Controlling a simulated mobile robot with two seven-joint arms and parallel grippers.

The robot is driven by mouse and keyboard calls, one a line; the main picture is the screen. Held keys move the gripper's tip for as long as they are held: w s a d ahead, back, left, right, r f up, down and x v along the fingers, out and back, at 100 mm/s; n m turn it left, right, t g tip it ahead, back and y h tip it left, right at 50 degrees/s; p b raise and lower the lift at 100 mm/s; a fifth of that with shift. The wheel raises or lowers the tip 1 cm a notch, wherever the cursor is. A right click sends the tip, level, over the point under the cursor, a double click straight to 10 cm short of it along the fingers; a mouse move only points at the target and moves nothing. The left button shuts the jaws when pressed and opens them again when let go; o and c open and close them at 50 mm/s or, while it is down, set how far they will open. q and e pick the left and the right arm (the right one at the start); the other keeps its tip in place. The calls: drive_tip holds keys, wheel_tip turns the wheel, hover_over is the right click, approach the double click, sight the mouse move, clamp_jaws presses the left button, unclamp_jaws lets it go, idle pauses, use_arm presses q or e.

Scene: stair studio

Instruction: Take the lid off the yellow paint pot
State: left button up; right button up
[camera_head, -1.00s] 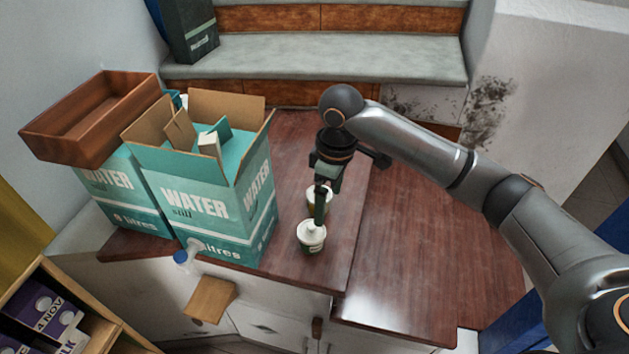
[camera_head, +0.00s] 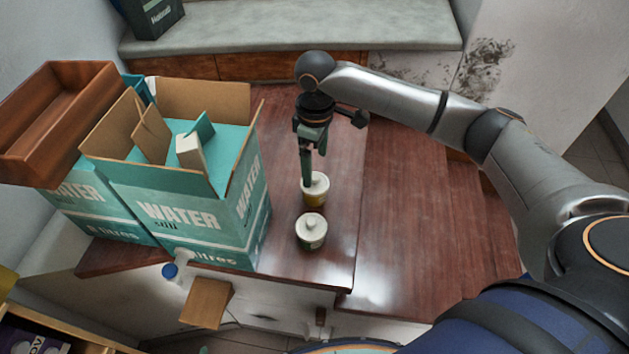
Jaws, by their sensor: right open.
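The yellow paint pot (camera_head: 317,201) stands upright on the dark wooden top, with its white lid (camera_head: 319,187) on. A second white-lidded pot (camera_head: 311,231), with a green side, stands just in front of it, lid also on. My right gripper (camera_head: 308,178) points down at the yellow pot's lid, with its fingers at the lid's back left part. It is open and holds nothing. The fingers cover part of the lid, and I cannot tell whether they touch it. My left gripper is out of the picture.
Open teal water cartons (camera_head: 190,215) stand close on the left, with a brown wooden tray (camera_head: 58,125) on the rear one. A blue-capped bottle (camera_head: 171,272) is below the front edge. The wooden top (camera_head: 415,245) is clear on the right.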

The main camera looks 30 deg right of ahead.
sight(315, 176)
wheel_tip(315, 176, down, 5)
drive_tip(key=shift+a, duration=0.15)
drive_tip(key=c, duration=1.1)
drive_tip(key=shift+r, duration=0.1)
